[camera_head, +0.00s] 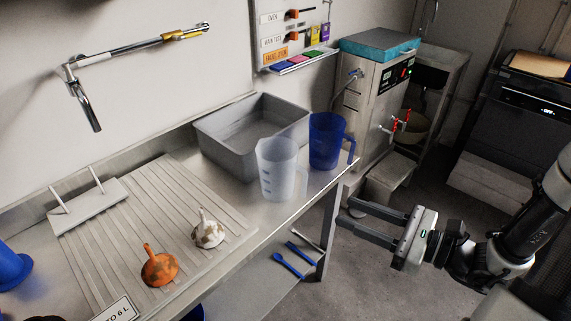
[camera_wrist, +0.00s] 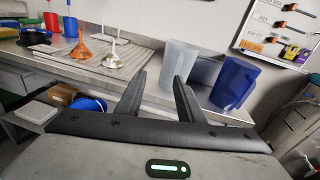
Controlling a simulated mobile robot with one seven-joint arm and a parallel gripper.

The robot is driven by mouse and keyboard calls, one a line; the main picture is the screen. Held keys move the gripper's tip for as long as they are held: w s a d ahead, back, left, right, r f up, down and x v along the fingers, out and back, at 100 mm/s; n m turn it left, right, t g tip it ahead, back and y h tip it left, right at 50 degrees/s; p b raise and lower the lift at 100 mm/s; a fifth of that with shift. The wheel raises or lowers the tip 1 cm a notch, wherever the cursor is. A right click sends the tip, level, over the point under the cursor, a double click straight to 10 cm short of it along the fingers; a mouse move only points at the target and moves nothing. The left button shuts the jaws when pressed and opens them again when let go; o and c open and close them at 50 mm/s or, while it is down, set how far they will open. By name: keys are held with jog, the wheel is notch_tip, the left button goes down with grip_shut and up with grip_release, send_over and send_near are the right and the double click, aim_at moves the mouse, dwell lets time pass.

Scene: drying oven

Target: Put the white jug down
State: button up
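The white jug (camera_head: 278,168), translucent and frosted, stands upright on the steel counter (camera_head: 262,212), in front of the grey basin. In the wrist view the white jug (camera_wrist: 179,62) is beyond my fingertips, with its lower part near the right finger. My gripper (camera_head: 346,210) is off the counter's right front edge, apart from the jug. The wrist view shows my gripper (camera_wrist: 160,84) open, with nothing between its fingers.
A blue jug (camera_head: 326,142) stands right of the white one. A grey basin (camera_head: 225,140) sits behind. An orange funnel (camera_head: 159,268) and a whitish, brown-stained funnel (camera_head: 207,232) stand on the ribbed draining area at left. A steel machine (camera_head: 375,100) stands beyond the counter's right end.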

jog(key=w+d+f+m+t, duration=0.2)
jog(key=b, duration=0.2)
send_near(307, 178)
jog(key=shift+m+h, duration=0.3)
jog(key=x, duration=0.5)
jog(key=shift+s+a+f, duration=0.15)
jog(key=shift+s, duration=0.05)
jog(key=shift+r+b+x, duration=0.15)
jog(key=shift+b+x, duration=0.2)
jog(key=shift+x, duration=1.2)
jog(key=shift+r+b+x, duration=0.2)
jog(key=shift+b+x, duration=0.15)
jog(key=shift+x, duration=1.2)
jog(key=shift+w, duration=0.15)
grip_shut()
